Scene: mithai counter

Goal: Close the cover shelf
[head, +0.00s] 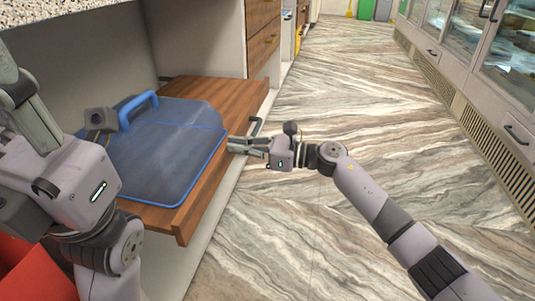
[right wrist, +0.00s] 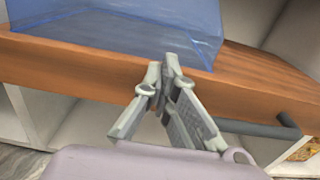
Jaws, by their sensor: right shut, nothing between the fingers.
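The cover shelf is a brown wooden pull-out board (head: 205,87) that stands out from the counter on the left in the head view. A translucent blue cover (head: 165,150) with a blue handle rests on it. The shelf's front edge (right wrist: 75,68) crosses the right wrist view, with the blue cover (right wrist: 130,25) above. A dark bar handle (head: 256,126) is on the shelf front and shows in the right wrist view (right wrist: 260,129). My right gripper (head: 231,145) is shut and empty at the shelf front; contact is unclear. My left gripper (head: 22,100) is partly cut off at the left edge.
Wooden drawers (head: 263,45) stand beyond the shelf. The marbled floor (head: 330,80) is open to the right, with glass-fronted cabinets (head: 480,50) along the far right.

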